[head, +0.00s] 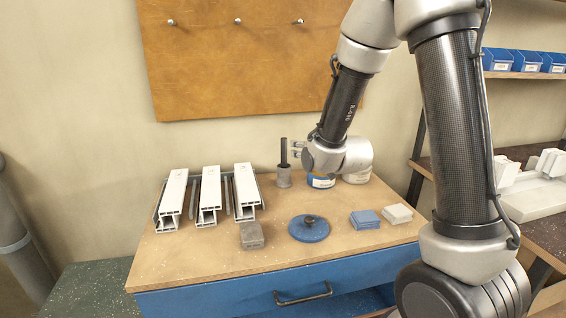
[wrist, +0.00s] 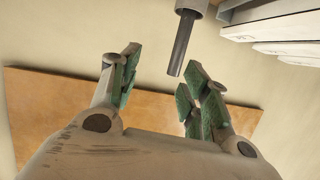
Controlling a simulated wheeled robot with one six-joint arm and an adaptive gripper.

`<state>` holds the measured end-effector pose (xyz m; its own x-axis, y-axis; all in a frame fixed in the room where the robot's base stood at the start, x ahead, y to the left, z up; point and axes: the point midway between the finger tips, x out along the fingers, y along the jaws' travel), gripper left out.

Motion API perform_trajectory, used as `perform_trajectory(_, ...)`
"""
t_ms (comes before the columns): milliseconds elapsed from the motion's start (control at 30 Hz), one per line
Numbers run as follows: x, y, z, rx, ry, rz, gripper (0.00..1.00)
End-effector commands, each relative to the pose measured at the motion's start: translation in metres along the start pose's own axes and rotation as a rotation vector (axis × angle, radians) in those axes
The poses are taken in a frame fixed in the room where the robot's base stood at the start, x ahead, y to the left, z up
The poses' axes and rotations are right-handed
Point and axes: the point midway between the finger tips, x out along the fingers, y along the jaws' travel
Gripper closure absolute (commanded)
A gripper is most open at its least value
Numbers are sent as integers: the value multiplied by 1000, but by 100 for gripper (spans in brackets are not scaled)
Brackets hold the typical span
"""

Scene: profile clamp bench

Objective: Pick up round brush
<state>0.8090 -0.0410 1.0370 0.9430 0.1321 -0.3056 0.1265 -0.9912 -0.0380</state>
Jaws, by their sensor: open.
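The round brush (head: 284,152) appears as an upright dark handle on a grey cylindrical base at the back of the bench. I cannot tell whether the grey part is bristles or a holder. My gripper (head: 294,149) is open and empty, just right of the handle in the head view. In the wrist view the dark handle (wrist: 182,43) shows ahead of my open gripper (wrist: 160,62), nearer the right finger. No contact is visible.
White window profiles (head: 208,196) stand in clamps to the left. A blue and white can (head: 320,181) stands close right of the brush. In front lie a grey block (head: 251,235), a blue knobbed disc (head: 309,231), blue pads (head: 365,219) and white pads (head: 397,214).

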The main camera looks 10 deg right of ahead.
Motion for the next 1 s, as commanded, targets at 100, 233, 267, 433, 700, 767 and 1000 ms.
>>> perform_trajectory(100,23,-15,19,-19,124,-12,54)
perform_trajectory(233,30,-25,30,-34,235,-20,54)
perform_trajectory(267,30,-26,31,-36,254,-21,54)
perform_trajectory(433,34,-30,32,-42,309,-25,54)
perform_trajectory(700,64,-29,18,-42,313,-24,54)
perform_trajectory(767,73,-28,14,-41,313,-24,54)
perform_trajectory(1000,101,-28,4,-42,311,-24,54)
